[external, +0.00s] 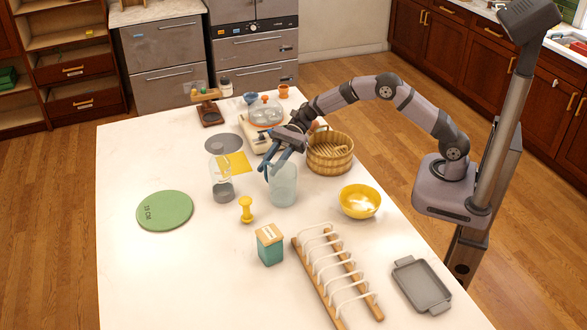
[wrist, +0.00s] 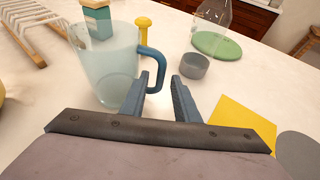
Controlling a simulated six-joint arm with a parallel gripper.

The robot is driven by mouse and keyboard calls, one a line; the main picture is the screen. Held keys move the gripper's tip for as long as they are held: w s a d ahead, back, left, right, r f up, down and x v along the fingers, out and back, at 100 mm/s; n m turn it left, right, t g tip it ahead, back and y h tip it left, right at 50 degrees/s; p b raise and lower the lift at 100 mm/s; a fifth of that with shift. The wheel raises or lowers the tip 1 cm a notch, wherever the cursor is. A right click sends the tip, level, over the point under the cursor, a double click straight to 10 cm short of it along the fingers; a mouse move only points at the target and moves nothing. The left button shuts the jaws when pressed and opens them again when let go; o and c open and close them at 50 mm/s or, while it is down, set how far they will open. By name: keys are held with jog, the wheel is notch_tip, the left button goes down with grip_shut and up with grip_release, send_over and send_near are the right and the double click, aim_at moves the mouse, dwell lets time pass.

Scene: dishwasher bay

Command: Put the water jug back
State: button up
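The water jug (external: 283,186) is pale blue and see-through, and stands upright on the white table. In the wrist view the jug (wrist: 105,65) is left of centre, with its blue handle (wrist: 158,68) towards my fingers. My gripper (external: 272,155) is above and beside the jug on its far side in the external view. In the wrist view my gripper (wrist: 160,98) has its two fingers apart. The handle's lower end is close to the left finger; I cannot tell whether they touch. Nothing is clamped between the fingers.
A clear vessel with a grey base (external: 222,190) stands left of the jug. A yellow square (external: 238,162) and grey disc (external: 224,144) lie behind it. A wooden basket (external: 330,155), yellow bowl (external: 360,201), yellow peg (external: 246,210) and teal box (external: 270,248) surround the jug. The front left table is clear.

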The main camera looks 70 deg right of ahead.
jog(key=b+v, duration=0.1)
jog(key=v, duration=0.4)
jog(key=shift+d+r, duration=0.15)
jog(key=shift+d, duration=0.2)
jog(key=shift+s, duration=0.1)
jog(key=s+d+r+n+g+h+p, duration=0.1)
jog(key=s+d+r+n+h+p, duration=0.15)
jog(key=s, duration=0.45)
jog(key=s+d+r+n+h+p, duration=0.1)
jog(key=s+d+n+h+p, duration=0.15)
jog(key=s, duration=0.55)
jog(key=s+d+r+n+g+h+p, duration=0.1)
jog(key=s+d+r+n+h+p, duration=0.15)
jog(key=s, duration=0.45)
jog(key=s+d+f+n, duration=0.1)
jog(key=f, duration=0.1)
jog(key=s+d+f+n+h+b, duration=0.1)
jog(key=s+d+f+n, duration=0.1)
jog(key=f, duration=0.1)
jog(key=s+d+f+n+h+b, duration=0.1)
jog(key=d+f, duration=0.1)
jog(key=shift+s+d+f+g, duration=0.15)
jog(key=shift+s+f+g, duration=0.25)
jog(key=s+d+f+n+h+b, duration=0.1)
jog(key=s+d+f+n+h, duration=0.3)
jog(key=n, duration=0.5)
jog(key=shift+s+d+f+b, duration=0.4)
jog(key=shift+s+d+f, duration=0.5)
jog(key=shift+d, duration=0.75)
